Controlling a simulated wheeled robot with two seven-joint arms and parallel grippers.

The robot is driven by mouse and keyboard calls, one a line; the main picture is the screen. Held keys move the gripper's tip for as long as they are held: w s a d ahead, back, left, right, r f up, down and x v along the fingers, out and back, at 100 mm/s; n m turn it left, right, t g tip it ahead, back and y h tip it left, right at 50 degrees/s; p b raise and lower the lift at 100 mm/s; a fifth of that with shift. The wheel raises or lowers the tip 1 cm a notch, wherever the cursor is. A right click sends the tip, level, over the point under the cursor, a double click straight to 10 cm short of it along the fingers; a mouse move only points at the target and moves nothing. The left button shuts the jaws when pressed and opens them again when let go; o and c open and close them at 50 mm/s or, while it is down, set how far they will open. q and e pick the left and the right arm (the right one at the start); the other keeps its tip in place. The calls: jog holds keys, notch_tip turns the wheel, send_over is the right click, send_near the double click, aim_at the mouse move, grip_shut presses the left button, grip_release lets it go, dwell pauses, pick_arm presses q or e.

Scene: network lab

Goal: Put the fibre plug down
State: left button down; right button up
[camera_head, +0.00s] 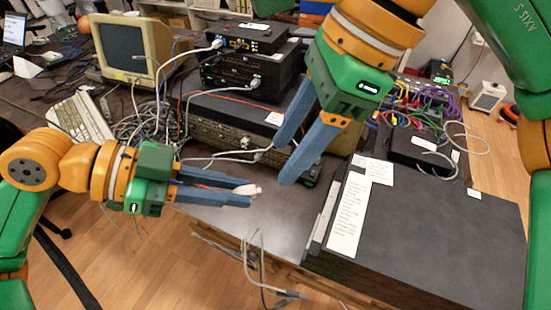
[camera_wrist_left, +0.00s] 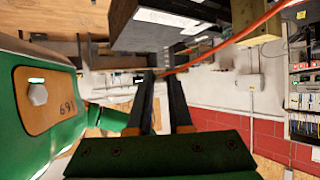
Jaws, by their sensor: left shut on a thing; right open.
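The fibre plug (camera_head: 249,189) is a small pale piece at the fingertips of my left gripper (camera_head: 250,194). My left gripper is shut on it and holds it over the bare front part of the grey table (camera_head: 262,222). In the left wrist view an orange cable (camera_wrist_left: 225,43) runs from near the fingertips (camera_wrist_left: 160,76) to the upper right; the plug is too small to make out there. My right gripper (camera_head: 281,162) is open and empty, pointing down, up and to the right of the plug.
A stack of dark network devices (camera_head: 248,72) stands behind the grippers. A large dark cabinet (camera_head: 430,220) with paper labels is at right, and a black box (camera_head: 418,150) with coloured cables is behind it. A monitor (camera_head: 125,45), a keyboard (camera_head: 80,118) and tangled cables lie left. Grey cables hang at the table's front edge.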

aim_at(260, 192)
jog(key=x, duration=0.7)
jog(key=shift+f, duration=0.25)
jog(key=shift+a, duration=0.1)
grip_shut()
pick_arm(q)
jog(key=c, duration=0.8)
grip_release()
jog(key=shift+o, duration=0.2)
jog(key=shift+a, duration=0.1)
